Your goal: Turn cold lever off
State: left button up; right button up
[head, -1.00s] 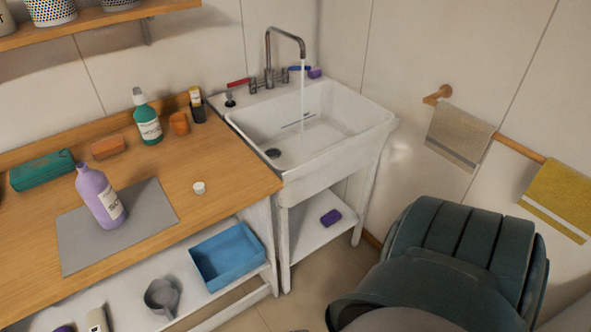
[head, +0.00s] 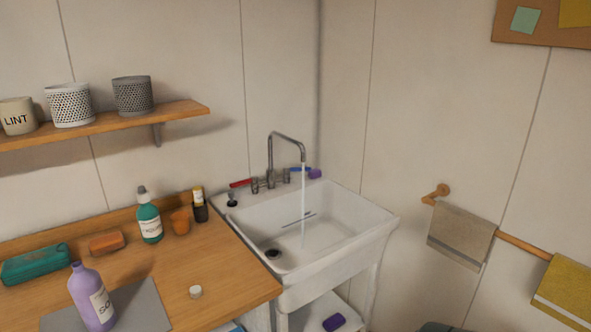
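A grey metal faucet (head: 271,160) stands at the back of the white sink (head: 345,258). Water runs from its spout down into the basin. A red lever (head: 240,183) is on the faucet's left side and a blue lever (head: 300,169) is on its right side. The blue lever is partly beside a purple sponge-like block (head: 315,174) on the sink's rear rim. Neither of my grippers shows in the head view.
A wooden counter (head: 230,265) left of the sink holds a lilac bottle (head: 91,298), a green bottle (head: 149,218), an orange cup (head: 180,222) and a small white cap (head: 195,291). A shelf (head: 110,124) with baskets is above. Towels hang on a rail (head: 522,243) at right.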

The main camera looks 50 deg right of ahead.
aim_at(287, 170)
jog(key=i+j, duration=0.2)
jog(key=i, duration=0.25)
jog(key=z, duration=1.85)
